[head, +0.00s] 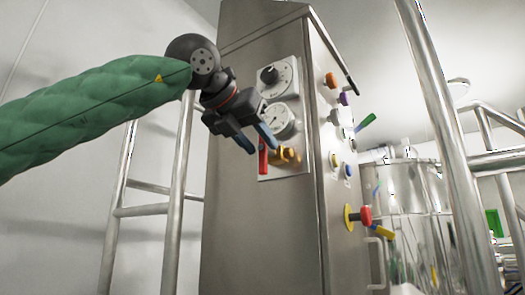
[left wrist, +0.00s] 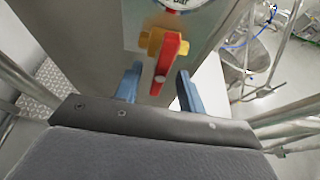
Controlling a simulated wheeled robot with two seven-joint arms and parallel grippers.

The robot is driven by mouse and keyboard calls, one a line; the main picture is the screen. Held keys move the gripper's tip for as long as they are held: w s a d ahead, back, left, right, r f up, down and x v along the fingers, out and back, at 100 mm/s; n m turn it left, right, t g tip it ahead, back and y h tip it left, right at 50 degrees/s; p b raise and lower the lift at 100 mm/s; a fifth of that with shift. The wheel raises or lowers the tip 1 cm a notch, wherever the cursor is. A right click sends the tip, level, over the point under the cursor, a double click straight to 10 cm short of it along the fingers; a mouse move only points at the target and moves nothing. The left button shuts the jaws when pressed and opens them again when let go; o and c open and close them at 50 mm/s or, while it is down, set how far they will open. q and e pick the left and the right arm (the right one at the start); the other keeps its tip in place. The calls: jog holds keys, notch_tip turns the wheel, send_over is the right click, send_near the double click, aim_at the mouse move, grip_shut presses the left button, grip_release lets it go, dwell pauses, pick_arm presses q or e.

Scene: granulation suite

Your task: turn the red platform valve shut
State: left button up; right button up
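The red valve lever (head: 263,158) sits on a yellow valve body (head: 286,156) on the front panel of the steel cabinet. The lever stands roughly upright in the head view. My left gripper (head: 257,139) is just in front of and above the lever, its blue fingers spread. In the left wrist view the red lever (left wrist: 168,60) points toward the gripper between the two open fingers (left wrist: 158,86), with a gap visible on each side. The yellow body (left wrist: 150,42) is behind it. I cannot tell the exact depth between fingertips and lever. My right gripper is not in view.
Above the valve are a round gauge (head: 280,120) and a dial with a black knob (head: 269,75). The cabinet's side (head: 338,240) carries several coloured knobs and a red-and-yellow valve (head: 364,215). Metal rails (head: 180,200) stand left and right.

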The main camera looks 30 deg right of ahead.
pick_arm(q)
jog(key=b+v, duration=0.1)
jog(key=v, duration=0.4)
jog(key=shift+a, duration=0.15)
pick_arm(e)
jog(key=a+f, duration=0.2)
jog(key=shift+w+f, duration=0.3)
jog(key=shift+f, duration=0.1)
pick_arm(q)
jog(key=shift+r, duration=0.1)
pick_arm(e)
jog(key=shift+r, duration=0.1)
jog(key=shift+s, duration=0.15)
